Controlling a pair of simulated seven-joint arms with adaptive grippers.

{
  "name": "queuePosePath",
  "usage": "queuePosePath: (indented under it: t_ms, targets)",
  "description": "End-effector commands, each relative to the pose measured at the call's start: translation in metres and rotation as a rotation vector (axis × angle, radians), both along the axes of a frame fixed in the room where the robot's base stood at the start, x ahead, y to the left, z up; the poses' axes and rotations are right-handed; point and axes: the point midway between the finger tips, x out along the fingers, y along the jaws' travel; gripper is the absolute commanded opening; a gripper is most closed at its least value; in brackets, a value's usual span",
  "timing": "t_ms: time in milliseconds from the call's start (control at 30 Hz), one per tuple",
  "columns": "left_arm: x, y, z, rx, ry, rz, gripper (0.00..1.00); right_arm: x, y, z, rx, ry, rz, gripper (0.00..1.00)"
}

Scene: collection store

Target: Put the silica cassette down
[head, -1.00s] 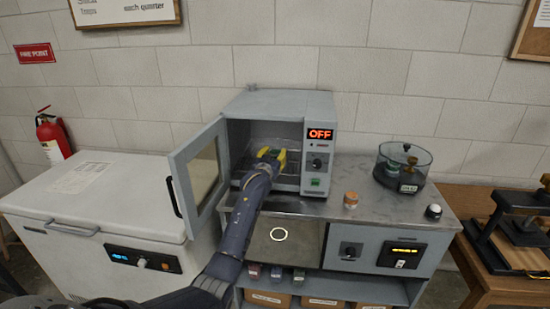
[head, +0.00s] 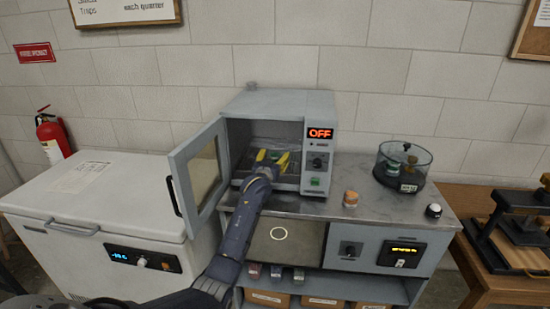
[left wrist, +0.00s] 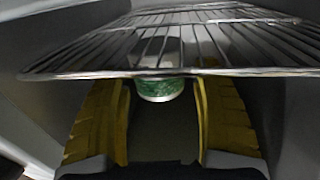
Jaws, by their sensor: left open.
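The silica cassette (left wrist: 160,88) is a small round piece with a green speckled side and a pale top. It is inside the open grey oven (head: 290,103), and in the head view its green (head: 274,156) shows between my fingers. My left gripper (head: 271,158) reaches into the oven with its yellow fingers spread. In the left wrist view the fingers (left wrist: 163,118) stand on either side of the cassette, with gaps visible. Wire shelf bars (left wrist: 215,45) cross in front of its upper part. Its exact support is unclear. My right gripper is out of view.
The oven door (head: 202,172) stands open to the left of my arm. An orange-brown jar (head: 350,199), a clear round container (head: 404,167) and a small white-topped piece (head: 433,211) are on the grey bench. A white chest freezer (head: 110,205) stands left.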

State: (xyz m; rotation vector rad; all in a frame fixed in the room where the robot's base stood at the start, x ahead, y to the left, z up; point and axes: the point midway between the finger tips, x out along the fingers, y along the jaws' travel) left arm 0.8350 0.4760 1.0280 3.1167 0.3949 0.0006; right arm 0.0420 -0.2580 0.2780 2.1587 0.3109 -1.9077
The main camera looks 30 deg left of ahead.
Motion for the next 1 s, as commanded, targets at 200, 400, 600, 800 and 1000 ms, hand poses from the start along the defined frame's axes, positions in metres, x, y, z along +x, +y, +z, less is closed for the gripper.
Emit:
queuePosePath:
  t_ms: [200,400,600,800,1000]
  targets:
    - [-0.003,-0.001,0.003,0.0,0.0,0.0,0.68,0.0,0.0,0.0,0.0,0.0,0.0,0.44]
    - [-0.024,-0.006,0.003,0.001,-0.001,0.0,0.68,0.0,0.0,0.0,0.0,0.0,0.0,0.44]
    - [-0.056,-0.015,0.003,-0.001,-0.001,-0.001,0.68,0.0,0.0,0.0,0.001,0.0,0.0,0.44]
    - [-0.085,-0.022,0.002,0.001,0.0,0.0,0.68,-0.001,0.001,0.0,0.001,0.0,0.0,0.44]
    - [-0.105,-0.027,0.003,0.0,0.0,0.0,0.68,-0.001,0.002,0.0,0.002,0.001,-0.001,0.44]
